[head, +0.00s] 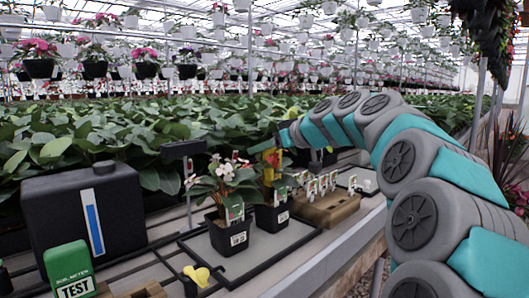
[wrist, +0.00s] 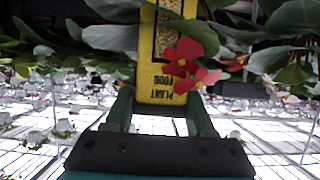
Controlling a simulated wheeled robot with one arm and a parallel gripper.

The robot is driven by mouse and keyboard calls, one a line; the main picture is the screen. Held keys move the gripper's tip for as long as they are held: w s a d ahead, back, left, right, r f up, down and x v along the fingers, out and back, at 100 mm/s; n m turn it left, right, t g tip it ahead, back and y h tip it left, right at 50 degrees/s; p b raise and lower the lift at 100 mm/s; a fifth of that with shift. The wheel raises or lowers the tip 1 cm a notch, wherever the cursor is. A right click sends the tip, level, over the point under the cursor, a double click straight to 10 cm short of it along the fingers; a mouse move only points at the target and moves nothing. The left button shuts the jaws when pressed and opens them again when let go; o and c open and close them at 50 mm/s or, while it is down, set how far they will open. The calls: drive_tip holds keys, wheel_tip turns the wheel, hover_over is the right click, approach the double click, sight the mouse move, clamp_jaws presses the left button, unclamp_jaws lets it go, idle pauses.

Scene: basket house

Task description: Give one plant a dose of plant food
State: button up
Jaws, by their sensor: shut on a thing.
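My gripper (head: 285,137) is shut on a yellow plant food container (head: 271,158). The container is upper right of the white-flowered potted plant (head: 223,183), among the upper leaves and red flowers of a second potted plant (head: 272,216). In the wrist view, the container (wrist: 150,80) sits between the fingers of my gripper (wrist: 160,108), its "PLANT FOOD" label upside down. Red flowers (wrist: 188,62) overlap its right edge. A clear window in it shows tan grains. I cannot tell whether any grains are coming out. Both plants stand in black pots on a tray (head: 190,240).
A black tank (head: 60,225) with a blue gauge strip and a green soil-meter box (head: 68,270) stand at left. A wooden block (head: 325,210) with white labels is right of the pots. A yellow-topped item (head: 195,274) is in front. Dense green plants (head: 130,130) fill the bench behind.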

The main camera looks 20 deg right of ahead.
drive_tip(key=shift+r+p, duration=0.85)
drive_tip(key=shift+r, duration=1.6)
